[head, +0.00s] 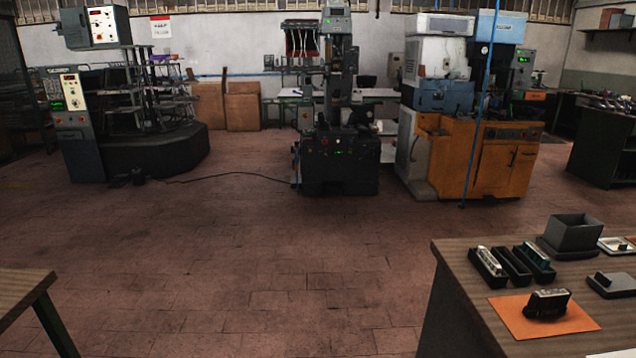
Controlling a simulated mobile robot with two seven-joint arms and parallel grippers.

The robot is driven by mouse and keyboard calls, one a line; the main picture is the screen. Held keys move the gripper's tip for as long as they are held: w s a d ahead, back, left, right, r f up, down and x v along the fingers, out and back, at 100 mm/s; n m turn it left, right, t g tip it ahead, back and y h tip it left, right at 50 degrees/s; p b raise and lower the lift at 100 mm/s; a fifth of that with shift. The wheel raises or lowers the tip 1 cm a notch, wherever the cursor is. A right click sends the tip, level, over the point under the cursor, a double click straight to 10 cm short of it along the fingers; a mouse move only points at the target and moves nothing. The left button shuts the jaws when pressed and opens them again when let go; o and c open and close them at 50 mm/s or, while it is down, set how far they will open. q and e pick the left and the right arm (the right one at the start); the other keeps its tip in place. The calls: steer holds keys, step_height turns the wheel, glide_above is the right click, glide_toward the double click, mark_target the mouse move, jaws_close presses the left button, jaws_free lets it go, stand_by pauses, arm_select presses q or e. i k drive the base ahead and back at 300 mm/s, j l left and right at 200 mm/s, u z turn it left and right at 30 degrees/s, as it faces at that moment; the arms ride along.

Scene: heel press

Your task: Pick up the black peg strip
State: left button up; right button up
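A dark strip with a row of small pale pegs along its top (547,303) lies on an orange mat (510,313) near the front of the wooden table at the right; it looks like the black peg strip. Behind it stand three narrow black trays side by side. The left tray (490,276) holds a strip with a light top (491,260). The middle tray (514,266) looks empty. The right tray (543,275) holds a darker, greenish strip (537,256). Neither of my grippers is in view.
A dark grey open box (572,234) stands behind the trays. A grey block on a flat plate (612,284) and a pale dish (616,245) lie to the right. Another table corner (22,288) shows at left. The tiled floor between is clear; machines stand at the back.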

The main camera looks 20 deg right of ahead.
mark_target(550, 301)
steer(key=i+z, duration=0.25)
steer(key=i, duration=0.45)
steer(key=i+j+z, duration=0.2)
steer(key=i, duration=0.45)
steer(key=i+l+z, duration=0.1)
steer(key=z, duration=1.55)
